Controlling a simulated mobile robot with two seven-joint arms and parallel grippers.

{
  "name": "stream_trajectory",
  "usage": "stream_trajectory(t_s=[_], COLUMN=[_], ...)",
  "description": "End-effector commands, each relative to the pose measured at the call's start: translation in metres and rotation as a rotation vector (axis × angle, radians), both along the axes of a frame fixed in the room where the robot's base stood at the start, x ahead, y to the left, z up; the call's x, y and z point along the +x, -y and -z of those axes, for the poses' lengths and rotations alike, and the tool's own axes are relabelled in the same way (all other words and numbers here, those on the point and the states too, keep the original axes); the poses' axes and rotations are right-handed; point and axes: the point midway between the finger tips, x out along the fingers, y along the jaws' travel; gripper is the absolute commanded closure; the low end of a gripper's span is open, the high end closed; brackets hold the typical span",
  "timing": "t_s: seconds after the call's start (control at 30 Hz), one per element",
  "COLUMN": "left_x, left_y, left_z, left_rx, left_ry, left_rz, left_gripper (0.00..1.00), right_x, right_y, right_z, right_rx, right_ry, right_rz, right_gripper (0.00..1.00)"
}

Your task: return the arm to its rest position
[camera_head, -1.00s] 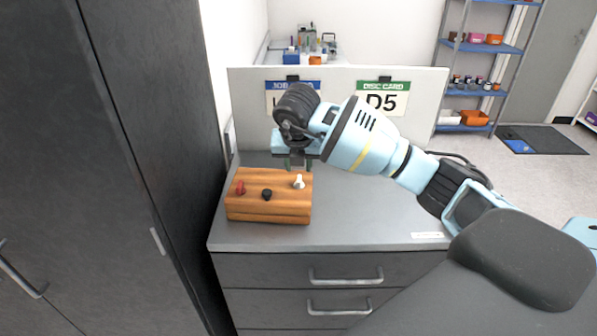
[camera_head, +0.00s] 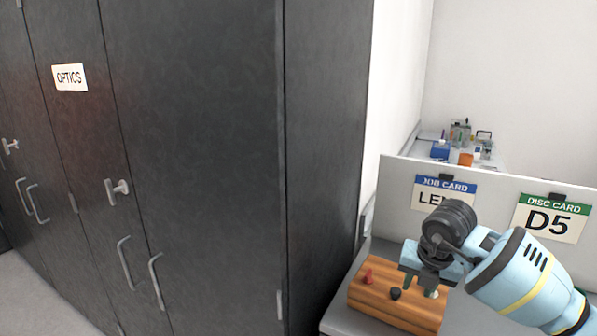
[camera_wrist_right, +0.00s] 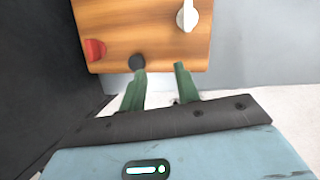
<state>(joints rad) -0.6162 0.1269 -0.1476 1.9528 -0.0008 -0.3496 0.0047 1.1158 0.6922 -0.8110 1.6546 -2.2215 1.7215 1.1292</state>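My right arm reaches in from the lower right of the head view. Its right gripper (camera_head: 420,283) hangs above the wooden block on the cabinet top. The right wrist view shows its two green fingers (camera_wrist_right: 162,80) apart with nothing between them. The wooden block (camera_head: 392,314) carries a red knob (camera_head: 368,277), a black knob (camera_head: 395,293) and a white knob (camera_head: 433,293), the last partly hidden by the gripper. In the wrist view the white knob (camera_wrist_right: 187,16) stands beyond the fingers, and the black knob (camera_wrist_right: 137,62) is near the left fingertip. My left gripper is not in view.
Tall dark cabinets (camera_head: 205,150) with an OPTICS label (camera_head: 70,77) fill the left. A white panel behind the block holds a job card (camera_head: 443,193) and a disc card D5 (camera_head: 550,218). Small items stand on a bench (camera_head: 437,160) farther back.

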Motion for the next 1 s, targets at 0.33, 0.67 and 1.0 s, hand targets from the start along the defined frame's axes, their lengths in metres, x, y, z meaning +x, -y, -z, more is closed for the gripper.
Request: stream_trajectory(t_s=[0.33,0.67,1.0], left_x=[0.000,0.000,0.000], left_y=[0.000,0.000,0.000], left_z=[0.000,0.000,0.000], left_rx=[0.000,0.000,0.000], left_ry=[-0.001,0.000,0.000], left_rz=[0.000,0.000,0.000], left_gripper=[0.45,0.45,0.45], right_x=[-0.087,-0.135,-0.141], right_y=[-0.177,-0.241,-0.169], right_z=[0.078,0.053,0.114], right_rx=[0.792,1.616,1.973], right_ry=[-0.112,0.004,0.197], right_rz=[-0.353,-0.093,0.812], right_gripper=[0.68,0.68,0.68])
